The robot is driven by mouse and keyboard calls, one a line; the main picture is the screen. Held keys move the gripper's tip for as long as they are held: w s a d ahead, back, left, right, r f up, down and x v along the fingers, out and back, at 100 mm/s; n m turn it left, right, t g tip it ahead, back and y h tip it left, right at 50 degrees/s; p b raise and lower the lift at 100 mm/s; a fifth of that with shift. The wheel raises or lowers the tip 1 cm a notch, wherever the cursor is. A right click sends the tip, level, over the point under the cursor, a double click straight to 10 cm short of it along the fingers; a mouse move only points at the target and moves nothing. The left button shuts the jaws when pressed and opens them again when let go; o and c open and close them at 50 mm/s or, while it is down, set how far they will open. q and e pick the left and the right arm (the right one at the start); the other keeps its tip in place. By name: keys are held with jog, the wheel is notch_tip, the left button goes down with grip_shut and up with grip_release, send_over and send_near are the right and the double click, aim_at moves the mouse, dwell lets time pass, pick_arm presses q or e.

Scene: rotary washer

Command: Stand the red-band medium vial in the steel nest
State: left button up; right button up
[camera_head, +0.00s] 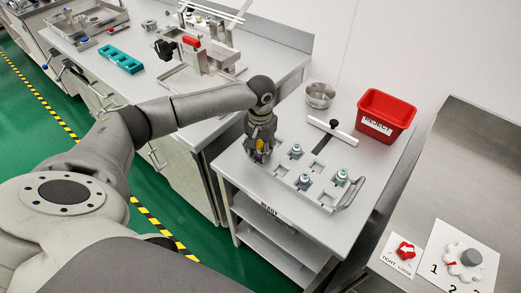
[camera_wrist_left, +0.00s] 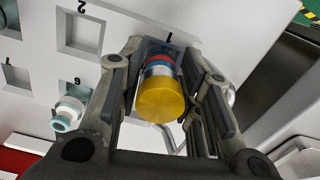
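The red-band vial (camera_wrist_left: 160,82) has a yellow cap and red and blue bands. In the left wrist view it stands at the tray place marked 1, between my left fingers. My left gripper (camera_head: 260,152) points down over the left corner of the pale tray (camera_head: 325,205); it also shows in the left wrist view (camera_wrist_left: 162,85). Its fingers are spread on both sides of the vial, with narrow gaps showing. The vial's lower end is hidden. I cannot tell which fitting is the steel nest; a metal fixture (camera_head: 205,58) stands on the far bench. My right gripper is out of view.
Several vials with pale teal caps stand in the tray, one (camera_head: 296,150) near my gripper. A steel bowl (camera_head: 320,95), a black-and-white T-shaped bar (camera_head: 332,131) and a red reject bin (camera_head: 385,115) lie behind it. A teal rack (camera_head: 120,60) sits on the far bench.

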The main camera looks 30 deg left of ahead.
pick_arm(q)
notch_tip(320, 180, up, 12)
jog(key=shift+f+b, duration=0.15)
jog(key=shift+b, duration=0.4)
